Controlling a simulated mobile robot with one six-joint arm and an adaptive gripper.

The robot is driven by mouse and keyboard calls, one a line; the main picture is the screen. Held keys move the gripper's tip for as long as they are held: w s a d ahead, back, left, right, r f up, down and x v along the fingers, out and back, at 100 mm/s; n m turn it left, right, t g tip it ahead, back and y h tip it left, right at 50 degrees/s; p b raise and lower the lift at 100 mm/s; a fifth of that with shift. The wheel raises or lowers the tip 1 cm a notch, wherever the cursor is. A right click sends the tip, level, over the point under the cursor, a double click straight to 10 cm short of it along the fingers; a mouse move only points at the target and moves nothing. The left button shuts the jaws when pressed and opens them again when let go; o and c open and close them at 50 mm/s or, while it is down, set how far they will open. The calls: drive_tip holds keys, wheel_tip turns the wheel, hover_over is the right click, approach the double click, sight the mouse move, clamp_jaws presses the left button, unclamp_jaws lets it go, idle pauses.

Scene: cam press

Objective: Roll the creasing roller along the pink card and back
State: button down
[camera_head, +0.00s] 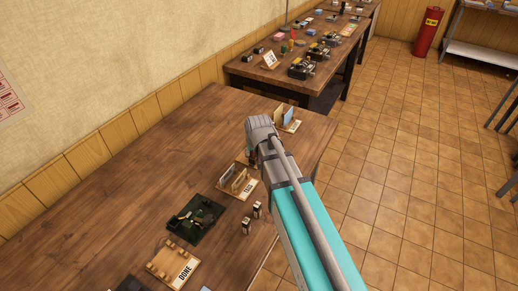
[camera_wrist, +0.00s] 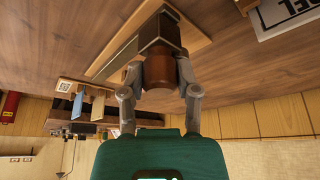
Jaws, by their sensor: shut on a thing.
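In the wrist view my gripper (camera_wrist: 160,88) is shut on a brown rounded handle (camera_wrist: 158,70), one finger on each side. A dark grey block (camera_wrist: 155,32) joins the handle on its table side, over a pale wooden board (camera_wrist: 110,58). I take this to be the creasing roller, but its rolling part is hidden. I cannot tell whether it touches the board. I cannot make out the pink card in either view.
A small rack with a blue card (camera_head: 288,116) stands beyond my arm. Nearer are a wooden holder with upright slats (camera_head: 238,181), a dark green tray (camera_head: 194,220), small upright blocks (camera_head: 247,226) and a wooden tray marked DONE (camera_head: 172,264). The table's left side (camera_head: 110,200) is clear.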

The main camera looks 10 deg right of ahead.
drive_tip(key=shift+s+a, duration=0.1)
drive_tip(key=shift+s, duration=0.15)
drive_tip(key=shift+c, duration=1.7)
unclamp_jaws()
drive_tip(key=shift+w, duration=0.1)
